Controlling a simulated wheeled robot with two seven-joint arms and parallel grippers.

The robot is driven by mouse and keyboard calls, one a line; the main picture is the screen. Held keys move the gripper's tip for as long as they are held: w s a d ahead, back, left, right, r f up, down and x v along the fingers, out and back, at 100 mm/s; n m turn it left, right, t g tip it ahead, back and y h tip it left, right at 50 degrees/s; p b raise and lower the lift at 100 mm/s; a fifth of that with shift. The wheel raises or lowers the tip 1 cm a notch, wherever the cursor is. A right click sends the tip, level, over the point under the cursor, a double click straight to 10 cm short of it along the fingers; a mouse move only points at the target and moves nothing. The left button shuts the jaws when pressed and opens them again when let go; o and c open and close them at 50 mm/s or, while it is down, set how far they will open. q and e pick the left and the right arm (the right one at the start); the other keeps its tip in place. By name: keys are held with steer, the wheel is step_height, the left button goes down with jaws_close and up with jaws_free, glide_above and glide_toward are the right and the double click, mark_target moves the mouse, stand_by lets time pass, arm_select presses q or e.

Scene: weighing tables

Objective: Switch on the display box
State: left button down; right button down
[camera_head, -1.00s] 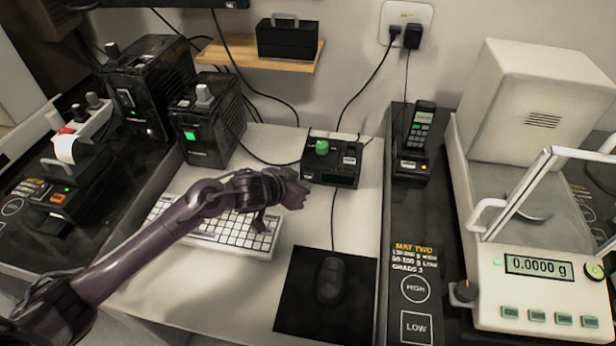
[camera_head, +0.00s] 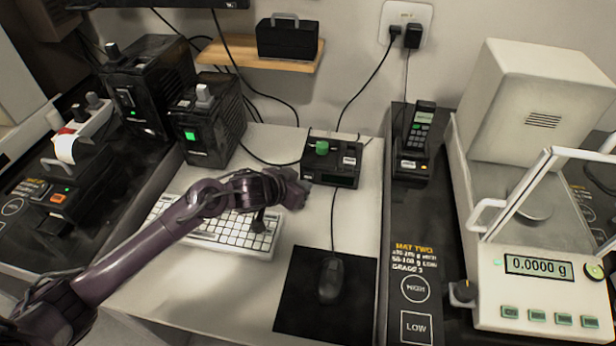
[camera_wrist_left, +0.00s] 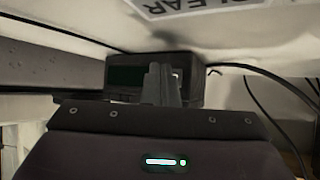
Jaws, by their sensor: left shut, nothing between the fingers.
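The display box (camera_head: 332,164) is a small black box with a green knob on top. It stands at the back of the white desk, and its front screen looks dark. My left gripper (camera_head: 300,188) is shut and empty, just left of the box's front in the head view. In the left wrist view, the box's dark screen (camera_wrist_left: 125,76) shows ahead of my left gripper (camera_wrist_left: 162,82), whose shut fingers overlap the right part of its face. I cannot tell whether they touch it. My right gripper is not in view.
A white keyboard (camera_head: 222,233) lies under my left arm. A mouse (camera_head: 331,280) rests on a black pad at the front. A black cased unit (camera_head: 207,125) with a green light stands left, and a handset (camera_head: 418,130) in its cradle stands right. Cables run behind the box.

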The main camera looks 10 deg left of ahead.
arm_select(q)
steer(key=shift+w, duration=0.15)
steer(key=shift+w+p, duration=0.3)
stand_by(0.3)
steer(key=shift+w, duration=0.15)
stand_by(0.3)
steer(key=shift+s+r+p, duration=0.1)
steer(key=shift+s+p, duration=0.35)
steer(key=shift+p, duration=0.1)
steer(key=shift+s, duration=0.15)
